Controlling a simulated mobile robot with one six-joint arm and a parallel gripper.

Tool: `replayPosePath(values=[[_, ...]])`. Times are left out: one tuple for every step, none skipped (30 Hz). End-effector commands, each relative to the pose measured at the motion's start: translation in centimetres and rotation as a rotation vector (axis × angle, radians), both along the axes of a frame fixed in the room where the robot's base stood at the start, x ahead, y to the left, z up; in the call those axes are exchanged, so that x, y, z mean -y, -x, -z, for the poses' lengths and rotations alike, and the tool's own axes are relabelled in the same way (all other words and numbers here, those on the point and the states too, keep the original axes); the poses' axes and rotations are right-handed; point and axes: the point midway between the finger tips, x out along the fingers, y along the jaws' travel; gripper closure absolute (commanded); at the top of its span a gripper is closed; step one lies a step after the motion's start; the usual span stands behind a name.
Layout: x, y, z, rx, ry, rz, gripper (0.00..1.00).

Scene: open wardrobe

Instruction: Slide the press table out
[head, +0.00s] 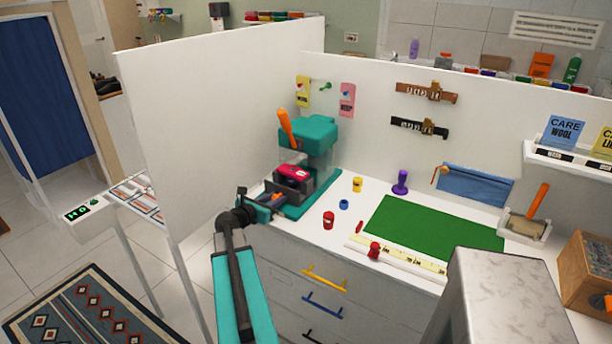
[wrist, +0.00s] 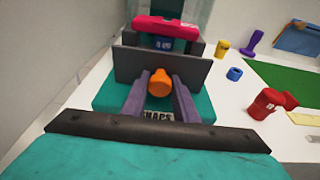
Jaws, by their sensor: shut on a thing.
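The teal press (head: 310,135) stands at the left end of the white counter, its orange lever (head: 287,127) pointing up. Its grey press table (head: 299,190) is low at the front, with a red item (head: 292,173) on it. In the wrist view, the table's grey front plate (wrist: 135,65) faces me, and the red item (wrist: 170,27) shows above it. An orange knob (wrist: 159,84) sticks out from the plate. My gripper (wrist: 161,92) is shut on this knob, one finger on each side. In the head view, my gripper (head: 270,203) is at the press front, partly hidden by my arm.
A white partition (head: 220,120) rises close on the left. A red weight (head: 328,220), blue ring (head: 343,204), yellow weight (head: 357,184) and purple stamp (head: 400,182) stand right of the press. A green mat (head: 435,225) lies beyond. Drawers with coloured handles (head: 325,279) are below.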

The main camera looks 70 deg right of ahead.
Motion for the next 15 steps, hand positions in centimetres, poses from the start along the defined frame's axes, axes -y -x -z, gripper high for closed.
replayPosePath(values=[[-0.4, 0.4, 0.4, 0.001, -0.007, 0.010, 0.92], [-0.6, 0.4, 0.4, 0.001, -0.007, 0.011, 0.92], [-0.7, 0.3, 0.4, 0.001, -0.007, 0.011, 0.92], [-0.9, 0.3, 0.4, 0.001, -0.007, 0.011, 0.92], [-1.0, 0.3, 0.4, 0.001, -0.007, 0.011, 0.92], [-1.2, 0.2, 0.4, 0.001, -0.007, 0.011, 0.92], [-1.3, 0.2, 0.4, 0.001, -0.007, 0.011, 0.92], [-1.4, 0.2, 0.4, 0.001, -0.007, 0.011, 0.92], [-1.6, 0.1, 0.4, 0.001, -0.007, 0.011, 0.92], [-1.7, 0.1, 0.4, 0.001, -0.007, 0.011, 0.92], [-1.9, 0.0, 0.4, 0.001, -0.007, 0.010, 0.92], [-2.1, 0.0, 0.4, 0.001, -0.007, 0.010, 0.92], [-2.2, -0.1, 0.4, 0.001, -0.007, 0.010, 0.92], [-2.3, -0.1, 0.4, 0.001, -0.007, 0.010, 0.92], [-2.5, -0.2, 0.4, 0.001, -0.007, 0.010, 0.92]])
